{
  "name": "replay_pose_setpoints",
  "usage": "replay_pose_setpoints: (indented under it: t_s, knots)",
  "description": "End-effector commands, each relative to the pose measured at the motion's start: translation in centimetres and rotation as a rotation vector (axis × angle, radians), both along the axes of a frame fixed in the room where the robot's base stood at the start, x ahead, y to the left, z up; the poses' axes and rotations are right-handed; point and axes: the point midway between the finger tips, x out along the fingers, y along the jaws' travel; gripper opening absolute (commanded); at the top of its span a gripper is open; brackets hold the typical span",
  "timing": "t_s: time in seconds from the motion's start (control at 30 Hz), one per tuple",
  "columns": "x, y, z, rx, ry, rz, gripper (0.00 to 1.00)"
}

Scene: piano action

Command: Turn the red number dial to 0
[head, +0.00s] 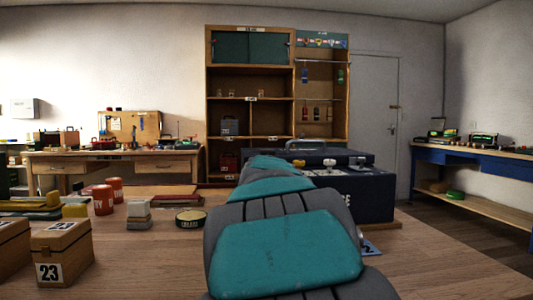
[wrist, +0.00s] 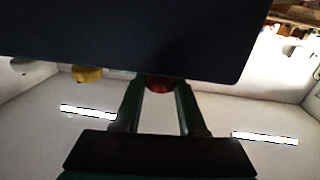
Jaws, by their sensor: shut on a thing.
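The red number dial (wrist: 159,84) shows in the wrist view as a small dark red piece at the edge of a dark navy surface. My gripper (wrist: 159,88) has its two fingers on either side of it, shut on it. The dial's numbers and pointer cannot be seen. In the head view a dark navy case (head: 362,197) with white lettering stands on the wooden table, partly behind my teal and grey arm. My gripper and the dial are hidden there by my arm.
The wooden table (head: 440,262) is clear at the front right. On its left are a box marked 23 (head: 62,252), red cans (head: 103,200), a round tin (head: 190,218) and small blocks (head: 138,217). A shelf cabinet (head: 250,150) stands behind.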

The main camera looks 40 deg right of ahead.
Motion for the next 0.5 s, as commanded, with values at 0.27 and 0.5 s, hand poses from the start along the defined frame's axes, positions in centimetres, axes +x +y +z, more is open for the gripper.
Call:
replay_pose_setpoints:
  t_s: [0.27, 0.5]
  knots:
    - [-0.04, -0.10, 0.31, -0.003, 0.006, -0.110, 0.00]
    - [-0.04, -0.13, 0.25, -0.003, 0.005, -0.192, 0.00]
